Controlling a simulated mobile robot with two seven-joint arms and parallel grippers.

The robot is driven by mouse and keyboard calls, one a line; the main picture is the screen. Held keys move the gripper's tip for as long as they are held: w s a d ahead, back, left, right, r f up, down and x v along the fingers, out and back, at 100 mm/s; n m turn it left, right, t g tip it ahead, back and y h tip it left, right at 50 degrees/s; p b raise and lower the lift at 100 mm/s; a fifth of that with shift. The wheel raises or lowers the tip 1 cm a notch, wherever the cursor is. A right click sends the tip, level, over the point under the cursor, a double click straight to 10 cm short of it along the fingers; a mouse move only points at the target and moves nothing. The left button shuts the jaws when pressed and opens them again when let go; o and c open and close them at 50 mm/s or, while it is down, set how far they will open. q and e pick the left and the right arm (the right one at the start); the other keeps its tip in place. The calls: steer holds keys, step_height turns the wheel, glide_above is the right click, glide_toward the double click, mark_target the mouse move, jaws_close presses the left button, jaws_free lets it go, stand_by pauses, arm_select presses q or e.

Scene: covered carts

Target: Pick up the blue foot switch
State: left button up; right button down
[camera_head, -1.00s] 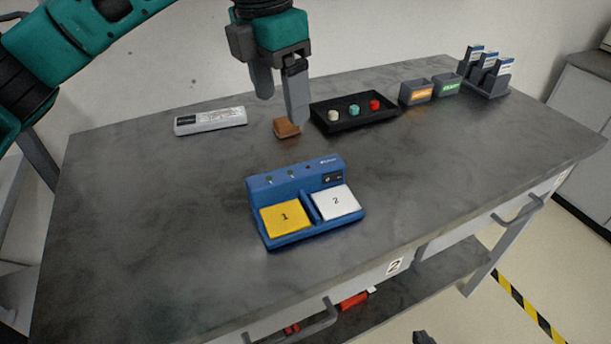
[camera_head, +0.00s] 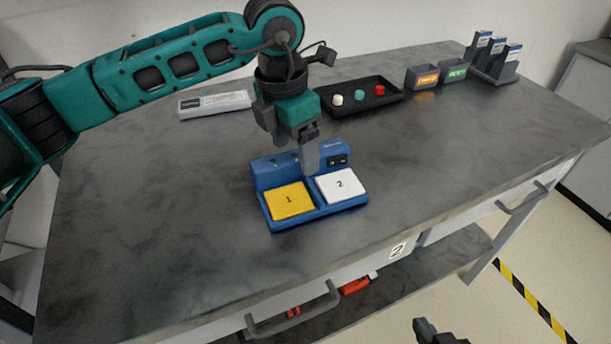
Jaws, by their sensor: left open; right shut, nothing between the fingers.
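The blue foot switch (camera_head: 318,208) lies flat on the grey table. It has a yellow pedal (camera_head: 289,201) marked 1, a white pedal (camera_head: 341,185) marked 2, and a raised back housing. My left gripper (camera_head: 296,160) points down over this back housing, open, and hides its middle part. One finger shows in front of the housing; the tip of the other is hard to make out. I cannot tell whether the fingers touch the switch. My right gripper (camera_head: 432,330) shows only partly at the bottom edge, shut and empty, away from the switch.
A black tray (camera_head: 387,101) with several coloured pieces stands behind and to the right. Two small labelled bins (camera_head: 421,77) and a card rack (camera_head: 495,66) are at the far right. A pale flat box (camera_head: 216,104) lies at the back left. The table's front left is clear.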

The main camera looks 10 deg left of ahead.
arm_select(q)
steer(key=shift+f+b, duration=0.3)
steer(key=shift+b, duration=0.1)
stand_by(0.4)
jaws_close()
stand_by(0.9)
